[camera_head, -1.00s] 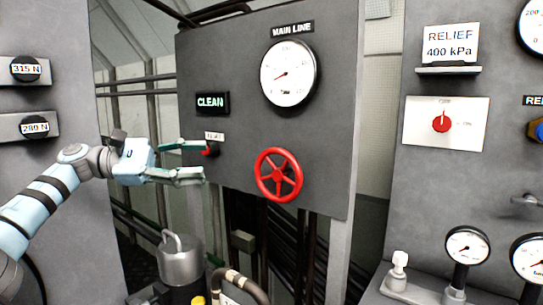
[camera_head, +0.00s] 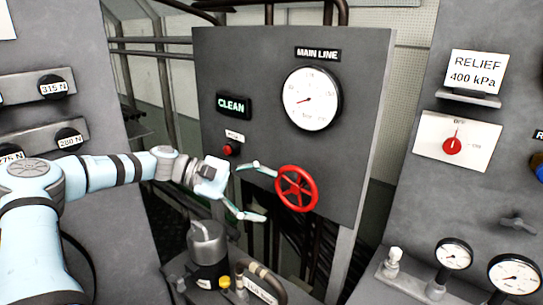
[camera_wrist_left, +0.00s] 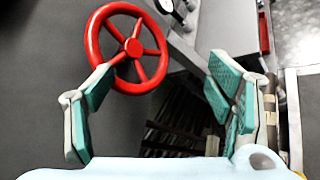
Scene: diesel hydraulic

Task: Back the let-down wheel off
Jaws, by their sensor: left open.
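The let-down wheel looks to be the red spoked handwheel (camera_head: 297,189) low on the grey panel below the main line gauge. It also shows at the upper left of the left wrist view (camera_wrist_left: 127,47). My left gripper (camera_head: 265,192) is open and empty, just left of the wheel, its fingers spread towards it. In the left wrist view the open gripper (camera_wrist_left: 158,105) has one finger close below the wheel's rim; I cannot tell if they touch. My right gripper is not in view.
A grey canister (camera_head: 208,245) stands below my left gripper. A relief panel (camera_head: 456,141) with a red knob is at the right.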

